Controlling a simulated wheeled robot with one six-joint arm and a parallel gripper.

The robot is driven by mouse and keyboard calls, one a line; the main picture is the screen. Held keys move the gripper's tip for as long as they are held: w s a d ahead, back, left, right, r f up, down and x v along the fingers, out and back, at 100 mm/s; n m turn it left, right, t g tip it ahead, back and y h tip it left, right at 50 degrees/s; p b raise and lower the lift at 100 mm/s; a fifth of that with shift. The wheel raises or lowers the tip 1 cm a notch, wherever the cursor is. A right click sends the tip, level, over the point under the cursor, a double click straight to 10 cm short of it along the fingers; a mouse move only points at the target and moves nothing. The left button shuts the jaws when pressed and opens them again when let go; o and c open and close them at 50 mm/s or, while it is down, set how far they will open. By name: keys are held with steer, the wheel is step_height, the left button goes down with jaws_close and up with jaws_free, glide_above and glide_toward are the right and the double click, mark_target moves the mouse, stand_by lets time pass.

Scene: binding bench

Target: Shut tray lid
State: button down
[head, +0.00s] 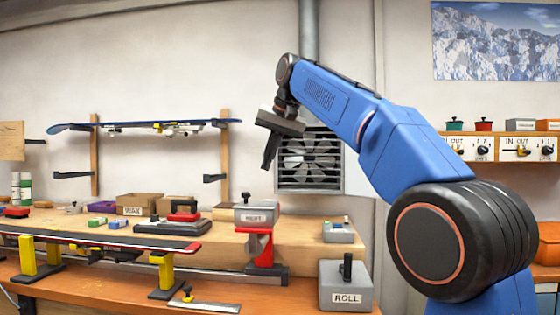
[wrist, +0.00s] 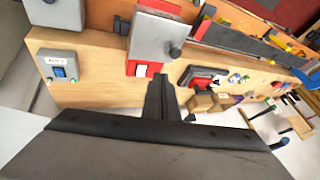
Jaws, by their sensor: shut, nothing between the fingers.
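No part is clearly readable as a tray with an open lid. A grey box with a small dark knob and a label (head: 257,214) sits on a red stand at the bench's front edge in the head view. It also shows at the top middle of the wrist view (wrist: 152,40). A grey box marked ROLL (head: 345,290) with a black handle stands lower right of it. I cannot tell whether either has a lid standing open. My gripper (head: 270,162) is shut and empty, pointing down, high above the bench. Its dark fingers show in the wrist view (wrist: 160,95).
A ski or board (head: 100,242) lies across yellow clamps at the left front. A red-and-black tool (head: 180,217) and a cardboard box (head: 138,204) stand on the bench. A grey switch box (head: 341,233) is at right. A blue board (head: 140,125) hangs behind; air around my gripper is free.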

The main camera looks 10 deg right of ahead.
steer(key=shift+w+a+f, duration=0.35)
steer(key=shift+a+f, duration=0.2)
steer(key=shift+a, duration=0.5)
steer(key=shift+w+a+f, duration=0.35)
steer(key=shift+a+f, duration=0.25)
steer(key=shift+a, duration=0.5)
steer(key=shift+w+a+f, duration=0.35)
steer(key=shift+a+f, duration=0.2)
steer(key=shift+a, duration=0.5)
steer(key=shift+w+a+f+g+h, duration=0.15)
steer(key=shift+a+f+g+h, duration=0.15)
steer(key=shift+a+f+h, duration=0.35)
steer(key=shift+w+a+f, duration=0.2)
steer(key=shift+a+f, duration=0.25)
steer(key=shift+f, duration=0.3)
steer(key=shift+w+a+f+n+h, duration=0.1)
steer(key=shift+a+f+n+h, duration=0.2)
steer(key=shift+f+h, duration=0.4)
